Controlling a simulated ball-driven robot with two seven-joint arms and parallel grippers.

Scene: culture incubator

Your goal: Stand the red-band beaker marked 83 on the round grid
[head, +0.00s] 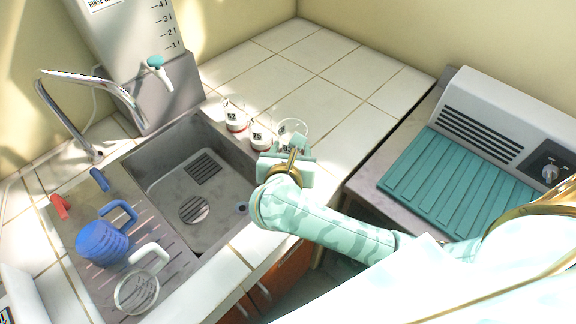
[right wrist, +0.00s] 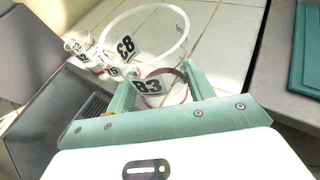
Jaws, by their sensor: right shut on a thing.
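The clear beaker marked 83 (head: 293,127) stands at the right end of a short row on the tiled counter by the sink. In the right wrist view the beaker (right wrist: 166,45) shows its 83 label and a red band low on its wall. My right gripper (right wrist: 163,88) is shut on it, one teal finger on each side; in the head view the gripper (head: 287,155) partly hides the beaker. The round grid (head: 194,208) lies on the sink floor, left of and below the gripper, and is bare. My left gripper is not in view.
Two similar beakers, one marked 82 (head: 235,118) and another (head: 261,135), stand close left. The sink (head: 160,165) also has a square grid (head: 202,167). A faucet (head: 90,80), blue jug (head: 102,243) and clear jug (head: 138,290) are left. Counter behind is clear.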

